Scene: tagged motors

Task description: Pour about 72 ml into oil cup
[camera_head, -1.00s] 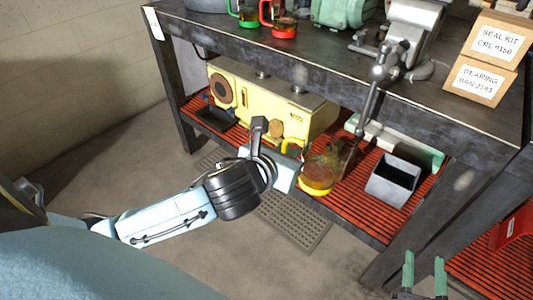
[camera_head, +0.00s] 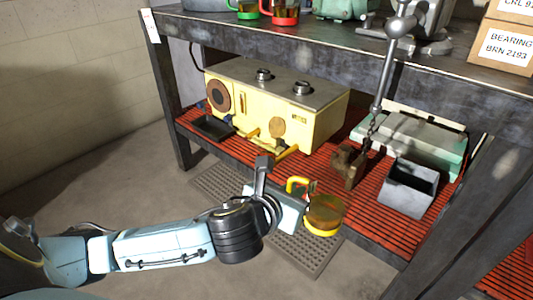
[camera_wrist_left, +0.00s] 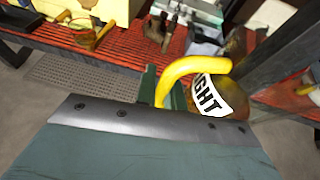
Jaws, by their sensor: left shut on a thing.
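My left gripper (camera_head: 290,198) is shut on the yellow handle of a clear cup (camera_head: 325,215) with a yellow base and amber liquid. The cup is held roughly upright, in front of the lower shelf's edge. In the left wrist view, the yellow handle (camera_wrist_left: 195,66) passes between the green fingers, and a white label on the cup reads "GHT", its start hidden. A green-handled cup (camera_head: 246,10) and a red-handled cup (camera_head: 285,14) stand on the bench top, cut by the upper edge. I cannot tell which is the oil cup. My right gripper is not in view.
The red slatted lower shelf (camera_head: 310,172) holds a yellow machine (camera_head: 318,125), a black tray (camera_head: 212,127), a rusty part (camera_head: 348,167) and a grey open bin (camera_head: 408,188). A vise handle (camera_head: 385,72) hangs past the bench edge. A grey mat (camera_head: 225,188) lies on the floor.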

